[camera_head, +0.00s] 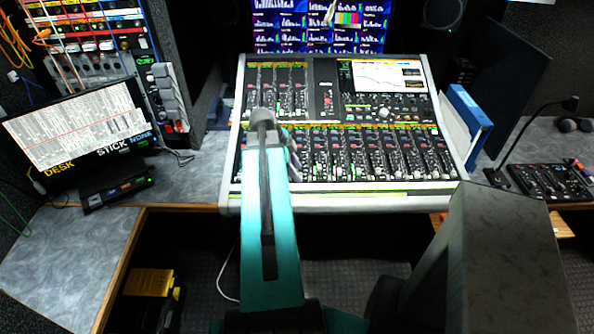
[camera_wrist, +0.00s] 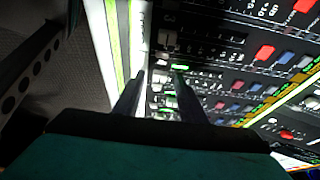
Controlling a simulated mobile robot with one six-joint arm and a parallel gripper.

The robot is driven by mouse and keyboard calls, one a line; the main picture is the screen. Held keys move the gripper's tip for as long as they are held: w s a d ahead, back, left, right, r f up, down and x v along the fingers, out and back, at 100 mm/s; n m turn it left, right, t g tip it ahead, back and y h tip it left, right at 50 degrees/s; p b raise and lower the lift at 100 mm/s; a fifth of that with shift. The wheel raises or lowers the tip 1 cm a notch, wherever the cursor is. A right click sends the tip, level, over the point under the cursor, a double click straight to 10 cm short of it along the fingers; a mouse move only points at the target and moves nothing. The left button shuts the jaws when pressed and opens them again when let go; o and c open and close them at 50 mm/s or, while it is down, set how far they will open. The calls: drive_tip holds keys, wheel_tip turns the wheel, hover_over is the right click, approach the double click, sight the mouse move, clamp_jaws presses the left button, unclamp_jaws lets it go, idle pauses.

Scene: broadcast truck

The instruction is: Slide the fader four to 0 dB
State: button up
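The mixing console (camera_head: 228,165) stands on the desk in the head view, with rows of channel strips and faders. My teal arm reaches up over its left part and hides some strips; my fingers cannot be made out there. In the wrist view my gripper (camera_wrist: 160,74) has two dark fingers spread apart over the console face, near its pale edge strip. Small light caps (camera_wrist: 158,87) show between the fingers, with nothing clearly gripped. I cannot tell which cap is fader four.
A screen (camera_head: 375,76) is set in the console's upper right. A blue binder (camera_head: 468,112) stands at its right side. A gooseneck microphone (camera_head: 535,130) and small panel (camera_head: 550,182) are farther right. A monitor (camera_head: 80,125) and black box (camera_head: 115,190) are on the left desk.

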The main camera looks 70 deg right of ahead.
drive_tip(key=shift+s+d+f, duration=0.1)
drive_tip(key=shift+s+f, duration=0.05)
drive_tip(key=shift+f, duration=0.3)
clamp_jaws()
drive_tip(key=shift+w+d+r+b, duration=0.25)
drive_tip(key=shift+w+d, duration=0.2)
drive_tip(key=shift+d, duration=0.7)
drive_tip(key=shift+w+d+r+b, duration=0.1)
drive_tip(key=shift+w+d+b, duration=0.25)
drive_tip(key=shift+d, duration=0.75)
drive_tip(key=shift+w+d+r+b, duration=0.2)
drive_tip(key=shift+w+d, duration=0.3)
drive_tip(key=shift+d, duration=0.65)
unclamp_jaws()
